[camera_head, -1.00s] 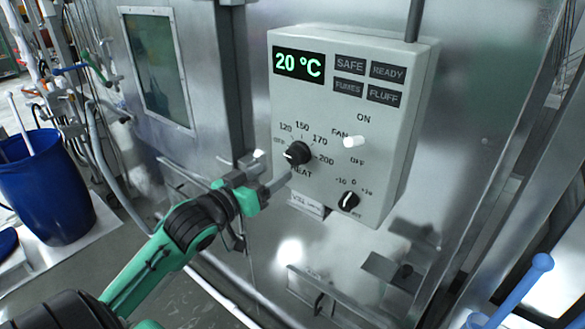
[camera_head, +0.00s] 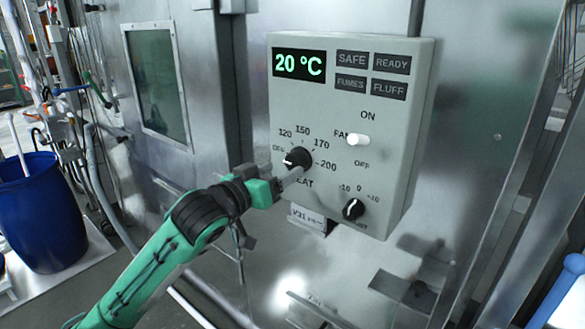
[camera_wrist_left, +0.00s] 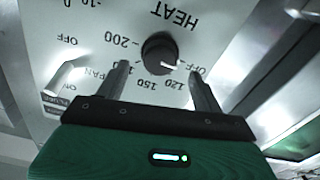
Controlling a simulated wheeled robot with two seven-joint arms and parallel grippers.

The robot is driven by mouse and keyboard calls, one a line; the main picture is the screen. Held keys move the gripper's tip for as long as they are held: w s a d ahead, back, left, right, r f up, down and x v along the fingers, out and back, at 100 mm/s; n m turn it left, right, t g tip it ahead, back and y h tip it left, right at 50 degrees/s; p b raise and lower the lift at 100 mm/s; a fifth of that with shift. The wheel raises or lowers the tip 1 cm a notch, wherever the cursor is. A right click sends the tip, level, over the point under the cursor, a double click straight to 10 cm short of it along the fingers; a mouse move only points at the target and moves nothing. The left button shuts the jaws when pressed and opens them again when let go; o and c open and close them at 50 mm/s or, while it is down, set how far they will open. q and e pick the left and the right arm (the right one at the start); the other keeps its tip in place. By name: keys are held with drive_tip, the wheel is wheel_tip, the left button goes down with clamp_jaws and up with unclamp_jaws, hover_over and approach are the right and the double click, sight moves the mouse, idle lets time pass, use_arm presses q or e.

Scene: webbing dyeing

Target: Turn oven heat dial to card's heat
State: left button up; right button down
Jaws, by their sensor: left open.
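The black heat dial (camera_head: 298,159) sits on the grey control box (camera_head: 419,120), with OFF, 120, 150, 170 and 200 printed around it. Its white mark points toward OFF; it also shows in the left wrist view (camera_wrist_left: 159,54). My left gripper (camera_head: 291,178) is at the dial's lower side in the head view. In the left wrist view its open fingers (camera_wrist_left: 161,75) stand on either side of the dial, apart from it. The display (camera_head: 299,65) reads 20 °C. No card with a readable heat shows. My right gripper is not in view.
A white fan switch (camera_head: 358,139) sticks out right of the dial, and a smaller dial (camera_head: 353,209) is below it. The oven door with a window (camera_head: 158,84) is at left. A blue barrel (camera_head: 45,212) stands far left.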

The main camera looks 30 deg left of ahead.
sight(292, 164)
use_arm(q)
drive_tip(key=shift+w+d, duration=0.15)
drive_tip(key=shift+w, duration=1.2)
drive_tip(key=shift+w+d, duration=0.1)
drive_tip(key=shift+w, duration=1.2)
drive_tip(key=c, duration=1)
